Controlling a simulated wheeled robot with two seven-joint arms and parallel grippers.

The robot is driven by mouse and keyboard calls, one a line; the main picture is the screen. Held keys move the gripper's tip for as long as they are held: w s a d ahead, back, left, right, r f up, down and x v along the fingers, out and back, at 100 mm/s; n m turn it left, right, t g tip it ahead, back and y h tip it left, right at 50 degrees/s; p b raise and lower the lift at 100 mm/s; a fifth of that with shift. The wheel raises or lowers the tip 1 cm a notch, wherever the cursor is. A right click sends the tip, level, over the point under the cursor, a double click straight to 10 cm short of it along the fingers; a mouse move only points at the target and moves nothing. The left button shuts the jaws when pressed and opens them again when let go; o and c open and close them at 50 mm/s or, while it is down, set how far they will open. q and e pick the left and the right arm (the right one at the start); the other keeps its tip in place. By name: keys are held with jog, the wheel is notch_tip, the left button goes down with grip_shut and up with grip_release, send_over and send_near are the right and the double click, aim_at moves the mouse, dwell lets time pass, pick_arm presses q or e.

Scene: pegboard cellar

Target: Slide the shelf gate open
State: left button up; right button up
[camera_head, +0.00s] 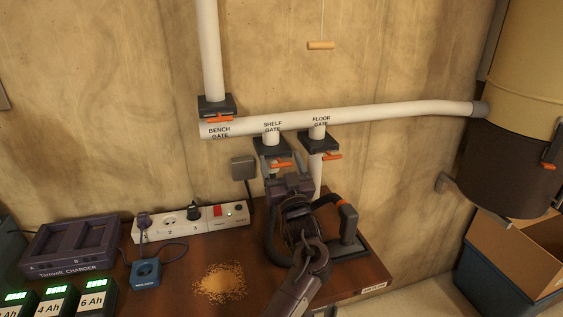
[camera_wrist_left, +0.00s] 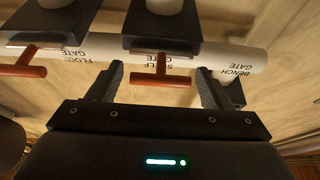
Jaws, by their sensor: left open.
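The shelf gate (camera_head: 272,148) is a dark block on a stub under the white horizontal pipe, below the label "SHELF GATE". Its orange T-shaped handle (camera_head: 282,164) sticks out at the front. My left gripper (camera_head: 285,176) is just below and in front of this handle, partly hiding the gate's lower pipe. In the left wrist view my left gripper (camera_wrist_left: 160,85) is open, with one finger on each side of the orange shelf gate handle (camera_wrist_left: 158,80). Gaps show between the handle and both fingers there. My right gripper is not in view.
The floor gate (camera_head: 320,145) with its orange handle is close on the right. The bench gate (camera_head: 216,106) is up left. Below are a workbench with a power strip (camera_head: 190,222), a charger (camera_head: 72,246), a sawdust pile (camera_head: 220,283) and a hose tool (camera_head: 348,232).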

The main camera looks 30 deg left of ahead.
pick_arm(q)
jog(key=shift+c, duration=1.3)
jog(key=c, duration=1.1)
jog(key=s+d, duration=0.1)
jog(key=d, duration=0.1)
jog(key=s+d+p, duration=0.1)
jog(key=s+d, duration=0.1)
jog(key=shift+s+d+f, duration=0.2)
jog(key=shift+s, duration=0.1)
jog(key=o, duration=1.2)
jog(key=shift+c, duration=0.2)
jog(key=shift+o, duration=1)
jog(key=shift+s, duration=0.1)
jog(key=shift+d+r, duration=0.15)
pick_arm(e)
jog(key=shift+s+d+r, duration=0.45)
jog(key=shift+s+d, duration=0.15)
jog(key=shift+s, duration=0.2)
